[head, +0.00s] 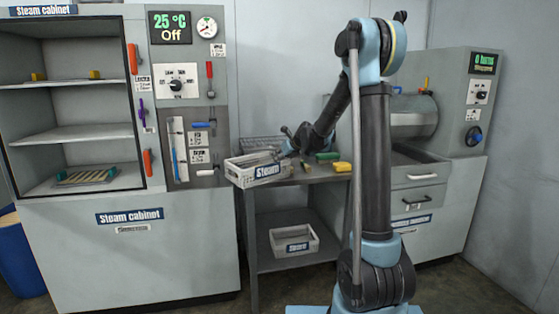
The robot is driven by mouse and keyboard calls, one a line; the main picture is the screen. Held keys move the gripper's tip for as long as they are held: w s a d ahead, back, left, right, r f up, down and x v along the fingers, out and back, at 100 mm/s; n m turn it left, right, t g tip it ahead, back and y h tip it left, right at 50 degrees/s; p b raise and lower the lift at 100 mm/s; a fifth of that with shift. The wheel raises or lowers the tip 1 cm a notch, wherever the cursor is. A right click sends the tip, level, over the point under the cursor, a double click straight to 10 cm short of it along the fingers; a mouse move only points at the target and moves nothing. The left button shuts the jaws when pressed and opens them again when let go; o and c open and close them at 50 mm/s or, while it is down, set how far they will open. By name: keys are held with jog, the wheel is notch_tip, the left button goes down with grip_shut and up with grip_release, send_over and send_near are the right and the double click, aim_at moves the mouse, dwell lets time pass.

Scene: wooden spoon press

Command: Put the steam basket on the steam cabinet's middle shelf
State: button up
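The steam basket (238,178) is a light grey crate with a blue "Steam" label. It sits at the left end of the work table and seems to overhang the edge slightly. My gripper (286,151) is at the basket's right side, close to its rim. Its fingers are too small and dark to show whether they are open or touching the basket. The steam cabinet (117,248) stands open at the left. Its middle shelf (90,134) is bare. The display above the controls reads 25 °C and Off.
The cabinet's upper shelf (70,84) holds two small yellow pieces; its floor holds a slatted rack (87,176). Green and yellow blocks (342,167) lie on the table (318,180). Another labelled crate (293,241) is on the lower shelf. A machine with a drum (412,115) stands right.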

jog(key=v, duration=1.2)
dwell(0.3)
jog(key=s+d+f+n+g+h, duration=0.1)
jog(key=s+d+f+n, duration=0.3)
jog(key=s+n, duration=0.3)
jog(key=s+d+f+n+g+h, duration=0.2)
jog(key=s+n, duration=0.6)
jog(key=s, duration=0.8)
jog(key=s+d+f+n+g+h, duration=0.1)
jog(key=s+d+f+n, duration=0.5)
jog(key=s, duration=0.6)
jog(key=shift+s+d+f+n+g+h, duration=0.2)
jog(key=shift+s+d+n+g+h, duration=0.15)
jog(key=shift+d+n+h, duration=0.5)
jog(key=shift+o, duration=0.5)
jog(key=s+d+f+n+g+h, duration=0.1)
jog(key=s+d+f+n, duration=0.3)
jog(key=s, duration=0.5)
jog(key=shift+d+f+n, duration=0.3)
jog(key=shift+f+n, duration=0.65)
jog(key=shift+s, duration=0.1)
